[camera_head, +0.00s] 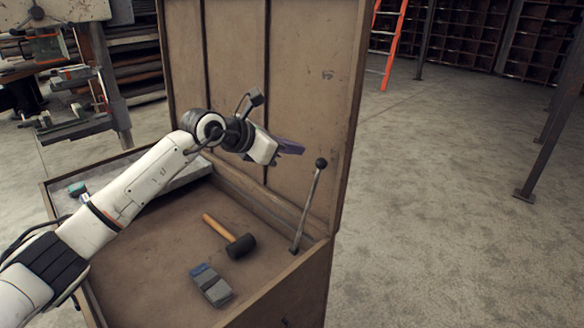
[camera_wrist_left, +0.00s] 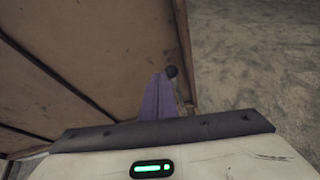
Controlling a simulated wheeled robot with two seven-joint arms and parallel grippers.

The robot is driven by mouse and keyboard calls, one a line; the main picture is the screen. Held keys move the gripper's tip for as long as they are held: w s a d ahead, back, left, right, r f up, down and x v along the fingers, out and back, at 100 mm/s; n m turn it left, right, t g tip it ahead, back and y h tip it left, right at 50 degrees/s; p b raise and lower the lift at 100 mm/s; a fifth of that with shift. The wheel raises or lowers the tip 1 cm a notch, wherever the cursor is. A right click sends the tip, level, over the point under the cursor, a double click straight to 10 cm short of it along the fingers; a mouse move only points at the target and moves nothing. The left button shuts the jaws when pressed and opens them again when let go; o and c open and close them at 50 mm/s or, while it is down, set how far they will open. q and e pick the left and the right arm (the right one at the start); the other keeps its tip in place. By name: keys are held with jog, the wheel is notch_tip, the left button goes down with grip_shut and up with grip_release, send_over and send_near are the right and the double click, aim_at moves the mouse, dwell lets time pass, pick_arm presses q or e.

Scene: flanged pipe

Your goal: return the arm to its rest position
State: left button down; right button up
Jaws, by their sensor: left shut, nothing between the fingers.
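My left arm (camera_head: 125,190) reaches in from the left over an open wooden crate or bench. My left gripper (camera_head: 291,147) is in front of the upright wooden back panel, above the tray. Its purple fingers are together with nothing held; they also show in the left wrist view (camera_wrist_left: 158,97). A dark lever with a round black knob (camera_head: 321,163) stands just right of and below the fingertips. The knob also shows right beyond the fingers in the left wrist view (camera_wrist_left: 172,72). My right gripper is in neither view.
A mallet (camera_head: 231,236) with a wooden handle and a grey block with a blue end (camera_head: 211,285) lie on the tray floor. The brown back panel (camera_head: 290,60) rises close behind the gripper. Open concrete floor (camera_head: 430,220) lies right. An orange ladder (camera_head: 393,40) stands far back.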

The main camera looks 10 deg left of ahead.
pick_arm(q)
jog(key=s+d+f+n+t+h, duration=0.2)
jog(key=s+d+f+n+h, duration=0.6)
jog(key=s+d+n, duration=0.4)
jog(key=s+a+f+n+t+y, duration=0.1)
jog(key=s+a+f+n+y, duration=0.55)
jog(key=f+n, duration=0.45)
jog(key=s+a+f+n+t+y, duration=0.1)
jog(key=s+a+f+n+y, duration=0.4)
jog(key=s+f+n, duration=0.5)
jog(key=s+a+f+n+g, duration=0.2)
jog(key=s+f+n+g, duration=0.3)
jog(key=s+f+n, duration=0.4)
jog(key=s+f+y, duration=0.1)
jog(key=s+f, duration=0.1)
jog(key=s, duration=0.4)
jog(key=shift+a+n+g, duration=0.35)
jog(key=shift+n+g, duration=0.05)
jog(key=shift+a+f, duration=0.1)
